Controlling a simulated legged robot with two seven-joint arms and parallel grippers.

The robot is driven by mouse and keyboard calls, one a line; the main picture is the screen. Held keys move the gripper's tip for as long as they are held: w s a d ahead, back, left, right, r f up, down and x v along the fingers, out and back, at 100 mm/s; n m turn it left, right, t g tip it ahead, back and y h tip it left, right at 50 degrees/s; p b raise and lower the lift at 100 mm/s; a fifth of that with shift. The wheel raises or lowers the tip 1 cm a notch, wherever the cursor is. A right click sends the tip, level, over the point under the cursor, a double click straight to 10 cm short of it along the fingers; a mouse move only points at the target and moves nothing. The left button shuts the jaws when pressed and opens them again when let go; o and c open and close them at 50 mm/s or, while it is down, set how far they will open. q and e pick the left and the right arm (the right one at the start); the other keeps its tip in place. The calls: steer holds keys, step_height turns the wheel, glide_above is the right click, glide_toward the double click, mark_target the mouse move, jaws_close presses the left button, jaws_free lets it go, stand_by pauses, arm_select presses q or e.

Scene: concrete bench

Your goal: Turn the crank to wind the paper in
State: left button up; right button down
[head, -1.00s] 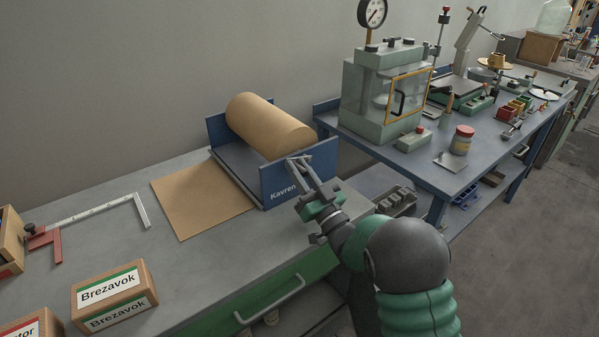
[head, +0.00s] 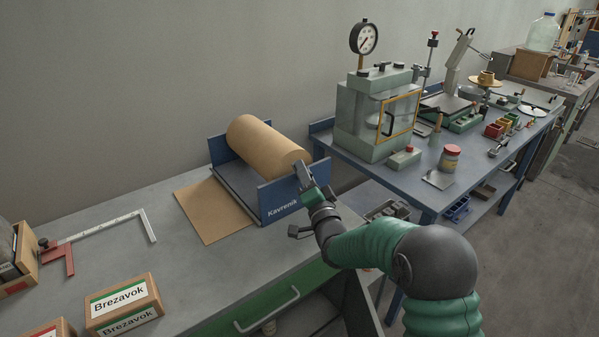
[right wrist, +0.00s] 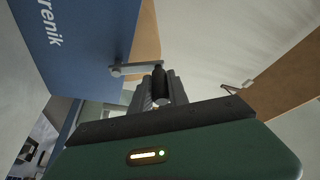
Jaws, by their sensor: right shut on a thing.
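A roll of brown paper (head: 268,144) lies in a blue stand (head: 291,198) marked "Kavrenik" on the bench. Its loose sheet (head: 212,212) lies flat on the bench to the left of the stand. My right gripper (head: 304,172) is at the stand's right end plate. In the right wrist view, the crank's grey arm (right wrist: 137,69) runs from the blue plate to a black handle (right wrist: 158,83). The right gripper (right wrist: 160,92) is shut on this handle. In the head view the crank is hidden behind the gripper. My left gripper is out of view.
Boxes marked "Brezavok" (head: 122,303) and a steel square (head: 120,229) lie on the bench at left. A blue table (head: 425,192) with a pale green glazed chamber (head: 372,115) stands to the right. The bench between is mostly clear.

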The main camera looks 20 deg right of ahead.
steer(key=w+d+f+m+g+y+p, duration=0.1)
steer(key=d+f+m+g+p, duration=0.2)
steer(key=m+p, duration=0.3)
steer(key=w+d+f+m+g+y+p, duration=0.2)
steer(key=d+m+g+p, duration=0.2)
steer(key=m, duration=0.8)
steer(key=shift+d+f+p, duration=0.4)
steer(key=shift+d+p, duration=0.5)
steer(key=shift+p, duration=0.05)
steer(key=shift+m, duration=0.3)
steer(key=c, duration=1.3)
jaws_free()
steer(key=shift+w+d, duration=0.1)
